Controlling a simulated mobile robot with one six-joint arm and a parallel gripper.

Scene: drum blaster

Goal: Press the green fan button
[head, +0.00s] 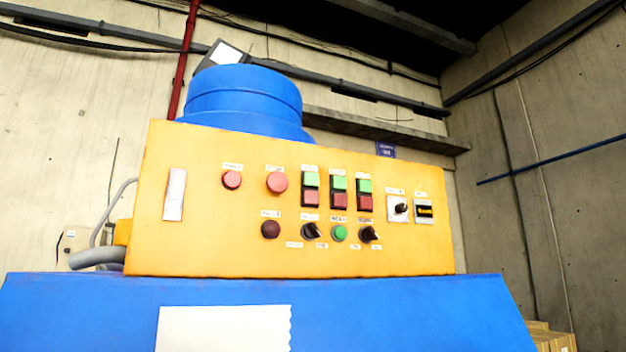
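A yellow control panel (210,245) faces me in the head view. Its upper row has three paired switches, each with a green half above a red half: left green button (311,180), middle green button (339,184), right green button (364,186). A round green button (339,233) sits in the lower row between two black rotary knobs. The small labels are too blurred to read, so I cannot tell which green one is the fan button. My gripper is not in view.
The panel also has red round buttons (277,183), a dark round button (270,229) and a black-handled switch (400,208). The blue machine body (400,310) juts out below the panel. A grey cable (97,256) enters at the left. Boxes (550,338) stand at the lower right.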

